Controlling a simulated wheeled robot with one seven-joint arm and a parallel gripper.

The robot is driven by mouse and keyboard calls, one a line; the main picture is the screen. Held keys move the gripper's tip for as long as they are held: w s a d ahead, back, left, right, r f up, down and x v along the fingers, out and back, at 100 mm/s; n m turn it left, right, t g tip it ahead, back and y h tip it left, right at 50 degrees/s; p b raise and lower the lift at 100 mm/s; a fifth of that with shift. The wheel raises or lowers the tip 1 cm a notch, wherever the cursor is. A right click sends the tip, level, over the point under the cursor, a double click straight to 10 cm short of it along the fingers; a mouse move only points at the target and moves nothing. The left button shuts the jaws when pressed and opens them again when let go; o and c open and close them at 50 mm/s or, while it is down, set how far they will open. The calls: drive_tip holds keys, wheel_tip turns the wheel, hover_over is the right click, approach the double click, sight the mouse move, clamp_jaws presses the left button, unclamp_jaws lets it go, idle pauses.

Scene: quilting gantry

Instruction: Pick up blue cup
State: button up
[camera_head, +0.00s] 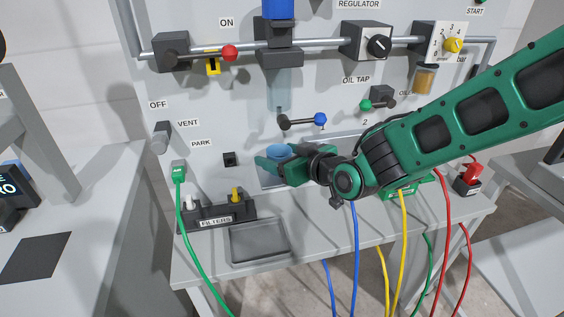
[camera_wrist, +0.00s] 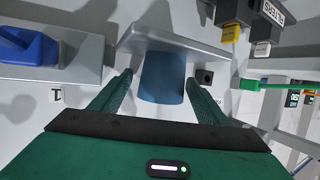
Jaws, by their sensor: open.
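The blue cup (camera_head: 279,151) stands by the panel below the clear cylinder in the head view, partly hidden by my gripper (camera_head: 268,165). In the wrist view the blue cup (camera_wrist: 163,78) is between the two green fingers of my gripper (camera_wrist: 160,84). The fingers are open, with a gap visible on each side of the cup near the tips. Whether a finger touches it on the far side cannot be told.
A grey tray (camera_head: 259,242) and the black filters holder (camera_head: 217,214) lie on the bench to the left. A lever with a blue knob (camera_head: 320,118) is just above my gripper. Green, blue, yellow and red hoses hang over the bench front.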

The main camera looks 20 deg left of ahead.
drive_tip(key=c, duration=1.2)
drive_tip(key=shift+r, duration=0.15)
